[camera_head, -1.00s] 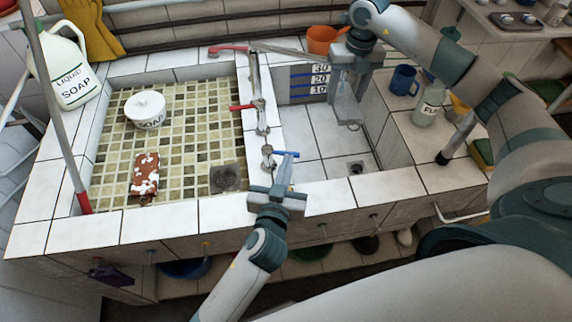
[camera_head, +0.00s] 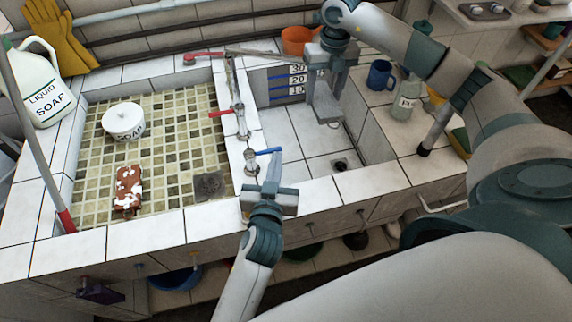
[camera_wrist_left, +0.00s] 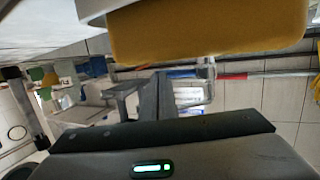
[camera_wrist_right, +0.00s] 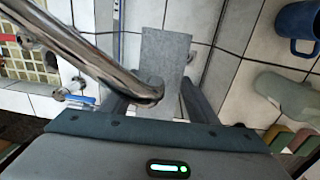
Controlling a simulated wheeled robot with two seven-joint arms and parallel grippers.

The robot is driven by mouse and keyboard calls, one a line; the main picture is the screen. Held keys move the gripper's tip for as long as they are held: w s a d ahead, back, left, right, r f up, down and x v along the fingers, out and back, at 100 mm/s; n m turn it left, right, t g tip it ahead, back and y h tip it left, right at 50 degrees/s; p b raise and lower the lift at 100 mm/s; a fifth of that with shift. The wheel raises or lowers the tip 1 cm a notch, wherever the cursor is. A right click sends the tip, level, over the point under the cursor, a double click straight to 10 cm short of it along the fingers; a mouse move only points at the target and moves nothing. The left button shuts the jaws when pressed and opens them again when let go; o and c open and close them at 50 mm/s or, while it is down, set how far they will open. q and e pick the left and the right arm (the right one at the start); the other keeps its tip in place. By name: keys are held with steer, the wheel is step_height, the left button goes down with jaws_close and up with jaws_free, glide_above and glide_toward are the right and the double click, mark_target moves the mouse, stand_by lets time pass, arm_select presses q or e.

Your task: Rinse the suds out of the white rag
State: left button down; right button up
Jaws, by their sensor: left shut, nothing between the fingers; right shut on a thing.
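The rag (camera_head: 326,103) shows as a grey-white flat piece hanging inside the right basin (camera_head: 300,140). My right gripper (camera_head: 331,78) is shut on its upper end. In the right wrist view the rag (camera_wrist_right: 165,58) lies between the fingers, beside the chrome spout (camera_wrist_right: 100,65); I cannot tell whether they touch. I make out no suds on it and no running water. My left gripper (camera_head: 274,170) is shut and empty at the front wall, close to the blue tap handle (camera_head: 264,150). I cannot tell whether it touches the handle.
The left basin (camera_head: 160,110) holds a white soap pot (camera_head: 124,121) and a brown block with white suds (camera_head: 128,187). A red tap handle (camera_head: 222,113) is on the dividing wall. An orange bucket (camera_head: 297,40), blue mug (camera_head: 381,74) and bottle (camera_head: 408,98) stand around the right basin.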

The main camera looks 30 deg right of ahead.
arm_select(q)
steer(key=s+a+r, duration=0.1)
steer(key=s, duration=0.5)
steer(key=s+a+r, duration=0.1)
steer(key=s+a, duration=0.1)
steer(key=s, duration=0.4)
steer(key=shift+s+r, duration=0.3)
steer(key=shift+s, duration=0.1)
arm_select(e)
steer(key=shift+s+a, duration=0.1)
